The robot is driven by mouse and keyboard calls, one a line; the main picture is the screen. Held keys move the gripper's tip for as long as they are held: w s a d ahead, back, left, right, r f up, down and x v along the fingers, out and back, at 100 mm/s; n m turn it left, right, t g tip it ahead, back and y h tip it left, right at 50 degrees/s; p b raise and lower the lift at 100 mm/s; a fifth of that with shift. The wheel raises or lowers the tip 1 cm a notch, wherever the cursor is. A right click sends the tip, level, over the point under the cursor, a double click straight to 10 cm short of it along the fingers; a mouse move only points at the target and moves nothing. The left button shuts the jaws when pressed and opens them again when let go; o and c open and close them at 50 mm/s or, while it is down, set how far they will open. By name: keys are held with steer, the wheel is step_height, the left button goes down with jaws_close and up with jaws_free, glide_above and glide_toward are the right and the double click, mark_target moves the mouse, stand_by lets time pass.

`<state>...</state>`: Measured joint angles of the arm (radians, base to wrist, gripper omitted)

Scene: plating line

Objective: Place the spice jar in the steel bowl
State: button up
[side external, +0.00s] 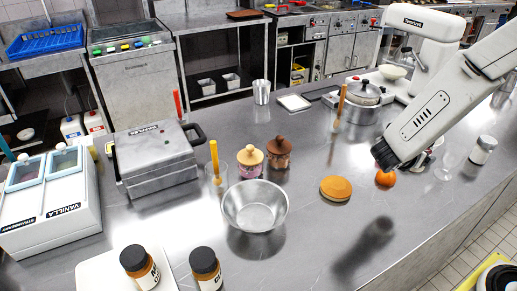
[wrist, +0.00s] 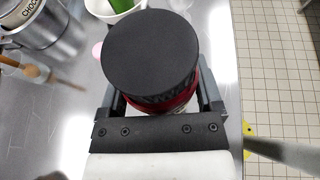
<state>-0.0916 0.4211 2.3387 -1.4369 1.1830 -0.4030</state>
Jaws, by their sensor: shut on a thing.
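The steel bowl (side external: 254,207) stands on the steel counter, left of centre in the side view, and looks empty. My gripper (wrist: 165,100) is shut on a jar (wrist: 150,50) with a broad black lid and a red body; I take it as the spice jar. The lid faces the wrist camera, and the label is mostly hidden. In the side view the fingers and the jar are largely hidden by my arm, whose end is to the right of the bowl and above the counter.
Two black-lidded jars (side external: 139,266) (side external: 205,268) are in front. Counter (side external: 310,240) right of the bowl is clear.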

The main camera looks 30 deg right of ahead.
steer(key=w+a+r+n+t+y, duration=0.1)
steer(key=a+n+t+y, duration=0.4)
steer(key=a, duration=1.1)
steer(key=w+a+r+n+t+y, duration=0.1)
steer(key=a+r+n+t+y, duration=0.3)
steer(key=a+n, duration=0.5)
steer(key=a+t+y, duration=0.1)
steer(key=a+t, duration=0.1)
steer(key=a, duration=0.5)
steer(key=shift+w+a+t, duration=0.25)
steer(key=shift+w+t, duration=0.05)
steer(key=shift+w, duration=0.1)
steer(key=shift+w, duration=0.1)
steer(key=w+a+f, duration=0.5)
steer(key=w+f, duration=0.4)
steer(key=w, duration=0.3)
steer(key=shift+w+f, duration=0.15)
